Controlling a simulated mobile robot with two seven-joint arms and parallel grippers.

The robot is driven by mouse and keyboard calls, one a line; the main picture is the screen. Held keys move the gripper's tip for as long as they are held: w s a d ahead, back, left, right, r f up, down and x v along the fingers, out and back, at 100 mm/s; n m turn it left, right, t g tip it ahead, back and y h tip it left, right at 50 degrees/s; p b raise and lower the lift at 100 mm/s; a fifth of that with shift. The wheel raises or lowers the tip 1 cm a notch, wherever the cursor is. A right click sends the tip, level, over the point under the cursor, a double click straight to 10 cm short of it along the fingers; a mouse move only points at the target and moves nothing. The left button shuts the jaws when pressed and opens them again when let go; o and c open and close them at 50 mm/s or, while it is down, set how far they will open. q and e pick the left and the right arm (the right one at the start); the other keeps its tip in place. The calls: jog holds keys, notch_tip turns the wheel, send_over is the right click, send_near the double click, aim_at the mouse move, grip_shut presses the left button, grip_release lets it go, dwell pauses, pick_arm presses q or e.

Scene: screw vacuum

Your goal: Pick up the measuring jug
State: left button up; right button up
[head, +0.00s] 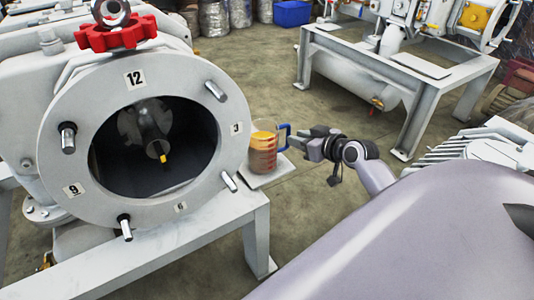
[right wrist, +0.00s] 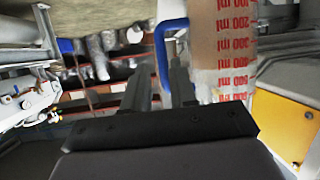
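The measuring jug (head: 263,158) is clear with orange-brown contents and a blue handle (head: 283,137). It stands upright on a small light plate (head: 272,172) beside the round numbered flange. My right gripper (head: 305,144) is just right of the jug, level with the handle. In the right wrist view, the jug (right wrist: 222,50) with red ml marks is at upper right, and the handle (right wrist: 162,50) lies in line with the gap between the two fingers. The fingers stand apart; whether either touches the handle cannot be told. My left gripper is not in view.
The flange (head: 70,120), with bolts protruding from its face, stands close left of the jug. A grey metal frame (head: 400,72) stands at the back right. A blue bin (head: 292,13) is far behind. Open floor lies behind the jug.

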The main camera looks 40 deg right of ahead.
jog(key=b+x, duration=0.1)
jog(key=x, duration=0.1)
jog(key=b+x, duration=0.1)
jog(key=x, duration=0.2)
jog(key=shift+a+f, duration=0.25)
jog(key=shift+b+x, duration=0.5)
jog(key=shift+x, duration=0.3)
jog(key=shift+r, duration=0.1)
grip_shut()
dwell(0.4)
jog(key=shift+r, duration=0.15)
